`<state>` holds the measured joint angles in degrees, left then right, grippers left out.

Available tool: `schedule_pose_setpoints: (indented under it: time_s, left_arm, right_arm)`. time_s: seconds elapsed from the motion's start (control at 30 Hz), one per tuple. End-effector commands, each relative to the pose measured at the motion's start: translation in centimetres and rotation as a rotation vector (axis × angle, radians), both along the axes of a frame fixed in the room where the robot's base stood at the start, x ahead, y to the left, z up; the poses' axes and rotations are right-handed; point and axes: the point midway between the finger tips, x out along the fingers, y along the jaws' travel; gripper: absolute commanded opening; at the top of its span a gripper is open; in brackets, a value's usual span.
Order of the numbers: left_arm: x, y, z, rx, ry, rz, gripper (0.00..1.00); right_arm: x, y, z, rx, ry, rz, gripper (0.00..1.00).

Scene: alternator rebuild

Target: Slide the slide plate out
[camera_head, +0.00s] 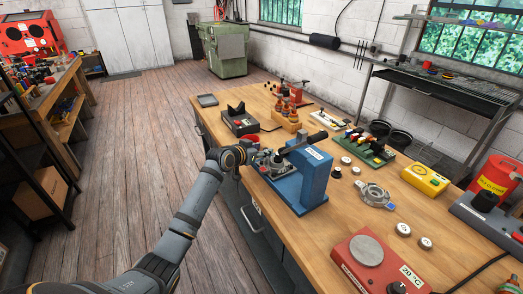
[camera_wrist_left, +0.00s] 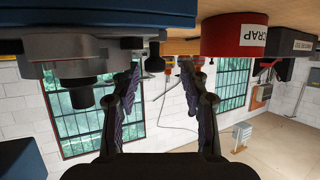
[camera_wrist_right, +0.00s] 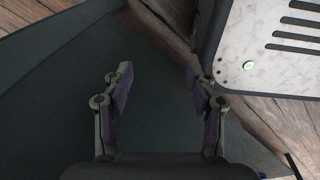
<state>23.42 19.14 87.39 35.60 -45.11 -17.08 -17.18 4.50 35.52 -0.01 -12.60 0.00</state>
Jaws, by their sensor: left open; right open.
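A blue press (camera_head: 315,178) stands at the table's near left edge. A grey metal part (camera_head: 272,165) sits on its low base; I cannot clearly tell the slide plate apart from this part and the base. My left gripper (camera_head: 252,153) is at the press's left side; part of it is hard to make out there. In the left wrist view the left gripper (camera_wrist_left: 162,76) is open and empty, with the grey housing (camera_wrist_left: 85,48) left of its fingers. My right gripper (camera_wrist_right: 158,78) is open and empty, away from the press.
A red scrap can (camera_wrist_left: 232,35) stands near my left gripper. A wooden block with several orange-topped items (camera_head: 288,118), a green rack (camera_head: 365,148), a grey ring part (camera_head: 374,194) and a red hot plate (camera_head: 378,268) are on the table (camera_head: 320,232).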

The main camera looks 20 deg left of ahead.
Motion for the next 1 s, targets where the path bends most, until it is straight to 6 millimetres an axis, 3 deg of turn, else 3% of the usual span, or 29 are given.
schedule_pose_setpoints:
  time_s: [0.23, 0.6, 0.8, 1.0]
  left_arm:
    - [-1.3, 0.4, 0.5, 0.004, 0.0, 0.001, 0.45]
    - [-9.0, 2.2, 3.7, 0.011, 0.001, 0.001, 0.45]
    - [-10.6, 2.4, 4.4, 0.002, 0.001, 0.0, 0.45]
    - [-10.9, 2.3, 4.5, -0.002, 0.002, -0.001, 0.45]
  right_arm:
    - [0.0, -0.4, 0.0, -0.004, 0.0, 0.002, 0.58]
    - [0.0, -0.2, 0.0, -0.002, 0.0, 0.001, 0.58]
    - [0.0, -0.1, 0.0, -0.002, 0.0, 0.001, 0.58]
    - [0.0, -0.1, 0.0, -0.001, 0.0, 0.001, 0.58]
